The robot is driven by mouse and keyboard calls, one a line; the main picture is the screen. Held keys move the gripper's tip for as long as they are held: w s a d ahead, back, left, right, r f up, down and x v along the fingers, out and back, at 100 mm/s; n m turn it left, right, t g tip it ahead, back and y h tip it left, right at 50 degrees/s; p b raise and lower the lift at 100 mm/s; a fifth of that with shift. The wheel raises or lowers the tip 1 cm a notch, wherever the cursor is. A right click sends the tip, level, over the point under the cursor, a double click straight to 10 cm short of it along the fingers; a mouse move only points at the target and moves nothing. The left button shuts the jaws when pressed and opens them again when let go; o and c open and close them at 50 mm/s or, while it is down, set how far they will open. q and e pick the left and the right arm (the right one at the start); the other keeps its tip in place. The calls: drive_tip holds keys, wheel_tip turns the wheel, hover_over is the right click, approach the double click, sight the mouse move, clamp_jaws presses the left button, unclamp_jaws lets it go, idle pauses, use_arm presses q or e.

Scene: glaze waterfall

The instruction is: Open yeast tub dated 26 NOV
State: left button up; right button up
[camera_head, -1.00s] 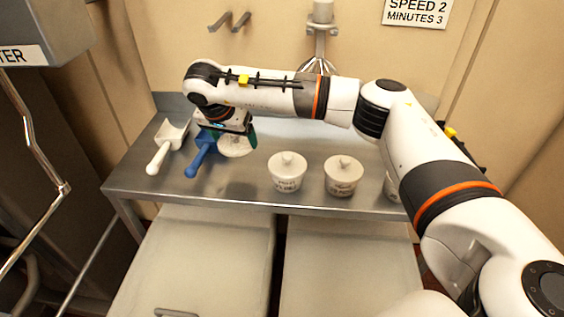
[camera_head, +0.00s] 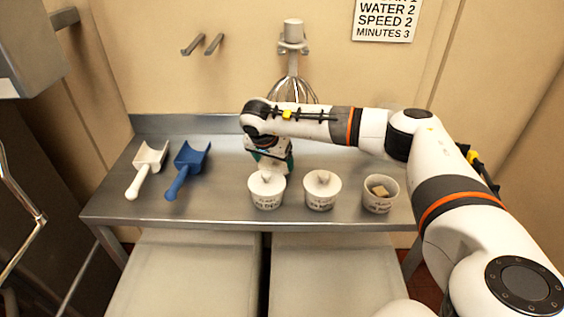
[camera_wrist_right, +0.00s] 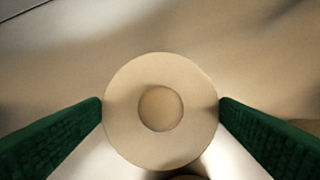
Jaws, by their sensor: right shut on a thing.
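Three white tubs with dark lettering stand in a row on the steel table. The left tub (camera_head: 267,198) and the middle tub (camera_head: 322,198) appear covered by knobbed lids. The right tub (camera_head: 380,203) is open, with a tan block (camera_head: 379,191) inside. The lettering is too small to read, so I cannot tell which tub is dated 26 NOV. My right gripper (camera_head: 275,163) is just behind the left tub. In the right wrist view its green fingers are shut on a round pale lid (camera_wrist_right: 120,90) with a central knob. My left gripper is not in view.
A white scoop (camera_head: 147,165) and a blue scoop (camera_head: 187,168) lie at the left of the steel table (camera_head: 225,205). A whisk (camera_head: 291,90) hangs on the back wall near my right arm. Table room is clear between the blue scoop and the left tub.

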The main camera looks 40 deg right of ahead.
sight(282, 165)
drive_tip(key=shift+s+d+f+p, duration=0.2)
drive_tip(key=shift+s+d+f, duration=0.1)
drive_tip(key=shift+d+f, duration=0.3)
drive_tip(key=shift+s+d+f+p, duration=0.2)
drive_tip(key=shift+s+d+f, duration=0.1)
drive_tip(key=shift+d+f, duration=0.25)
drive_tip(key=shift+r, duration=0.1)
